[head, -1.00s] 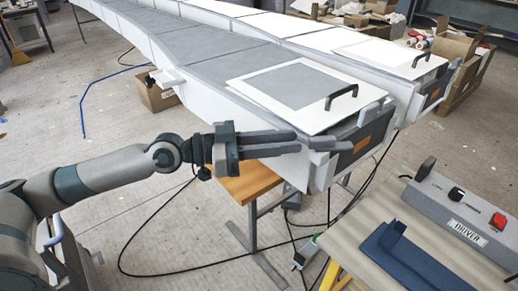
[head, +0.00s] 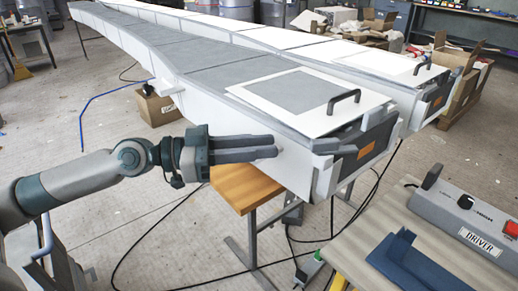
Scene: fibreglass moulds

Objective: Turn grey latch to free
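A grey latch piece (head: 325,145) sits at the near upper edge of the closer mould's end, left of an orange label (head: 366,150). Another light grey piece (head: 377,115) lies at the right of that same end, by the lid corner. I cannot tell for certain which is the task's latch, nor its exact turn. My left gripper (head: 276,149) reaches in from the left beside the mould's white side wall, apart from the latch pieces. Its two grey fingers lie close together with nothing visible between them. My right gripper is out of view.
A white lid panel with a black handle (head: 343,100) tops the closer mould (head: 300,170). A second mould (head: 420,100) lies behind. A bench (head: 350,245) at lower right bears a blue bracket (head: 425,262) and a DRIVER box (head: 480,240). Cables cross the floor.

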